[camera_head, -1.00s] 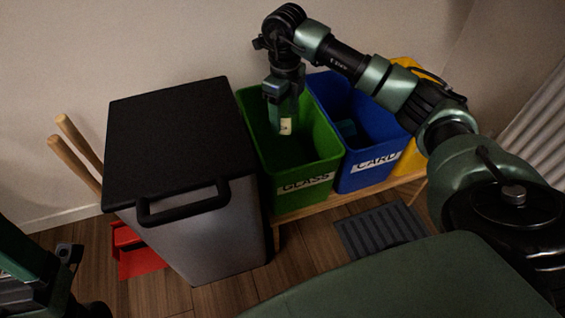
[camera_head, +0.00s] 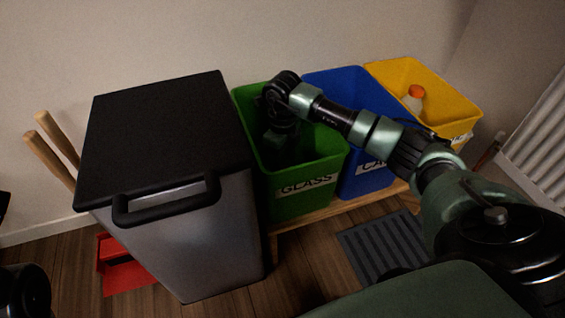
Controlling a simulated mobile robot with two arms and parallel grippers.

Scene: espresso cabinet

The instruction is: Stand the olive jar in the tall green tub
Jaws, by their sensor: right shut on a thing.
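The tall green tub (camera_head: 295,205), labelled GLASS, stands on a low wooden bench between the grey bin and the blue tub. My right arm reaches over from the right, and my right gripper (camera_head: 282,150) points down inside the green tub. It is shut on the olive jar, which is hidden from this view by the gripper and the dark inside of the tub. I cannot see whether the jar touches the tub's floor. My left gripper is out of view; only a dark part of my left side shows at the lower left edge.
A blue tub (camera_head: 365,182) and a yellow tub (camera_head: 420,75) holding an orange-capped bottle (camera_head: 414,95) stand to the right. A grey bin with a black lid (camera_head: 160,130) is close on the left. A grey slatted mat (camera_head: 385,245) lies on the wooden floor.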

